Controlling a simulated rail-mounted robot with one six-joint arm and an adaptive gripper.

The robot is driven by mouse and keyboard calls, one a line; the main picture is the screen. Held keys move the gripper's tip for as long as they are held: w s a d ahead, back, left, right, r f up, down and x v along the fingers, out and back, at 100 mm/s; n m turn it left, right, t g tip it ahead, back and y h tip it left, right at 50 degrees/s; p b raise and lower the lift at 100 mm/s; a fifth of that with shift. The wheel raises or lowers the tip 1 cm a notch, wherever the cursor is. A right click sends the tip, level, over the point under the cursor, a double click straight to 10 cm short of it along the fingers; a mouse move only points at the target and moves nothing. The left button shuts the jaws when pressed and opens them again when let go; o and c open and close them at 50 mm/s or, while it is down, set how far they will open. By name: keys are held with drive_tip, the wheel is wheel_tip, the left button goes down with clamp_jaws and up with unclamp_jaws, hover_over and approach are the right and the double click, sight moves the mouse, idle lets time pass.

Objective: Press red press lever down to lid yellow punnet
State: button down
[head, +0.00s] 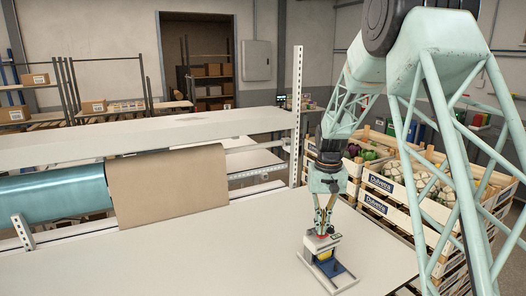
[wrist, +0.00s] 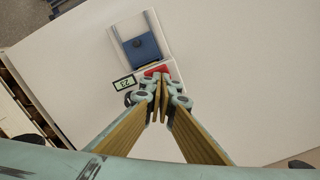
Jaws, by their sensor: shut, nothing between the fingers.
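The lidding press (head: 322,247) stands on the white table near its right side. Its red lever (wrist: 157,71) shows in the wrist view just beyond my fingertips. A small spot of yellow, which I take for the yellow punnet (head: 324,256), shows under the press head and is mostly hidden. A blue block (wrist: 141,48) sits on the press base. My gripper (head: 323,230) points down over the press with its fingers together and empty. In the wrist view the fingertips (wrist: 161,82) are at the red lever; I cannot tell whether they touch it.
A small display (wrist: 124,82) is beside the lever. The table (head: 190,250) is otherwise clear. A raised shelf (head: 150,140), a brown paper sheet (head: 168,188) and a teal roll (head: 55,198) are behind it. Crates of vegetables (head: 415,195) stand at the right.

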wheel_tip(320, 180, up, 8)
drive_tip(key=p, duration=0.3)
drive_tip(key=shift+p, duration=0.4)
idle(0.7)
idle(0.4)
drive_tip(key=s+r+t+b, duration=0.1)
drive_tip(key=s+r+b, duration=0.45)
drive_tip(key=s, duration=0.75)
drive_tip(key=s+r+t+b, duration=0.1)
drive_tip(key=s+r+b, duration=0.2)
drive_tip(key=s+r, duration=0.75)
drive_tip(key=s+f+t+b, duration=0.1)
drive_tip(key=s+f+b, duration=0.2)
drive_tip(key=s, duration=1.2)
drive_tip(key=s+f+t+b, duration=0.1)
drive_tip(key=s+f+b, duration=0.2)
drive_tip(key=s, duration=1.2)
wheel_tip(320, 180, down, 3)
drive_tip(key=shift+n+b, duration=0.35)
drive_tip(key=shift+n, duration=0.05)
drive_tip(key=c, duration=3.4)
unclamp_jaws()
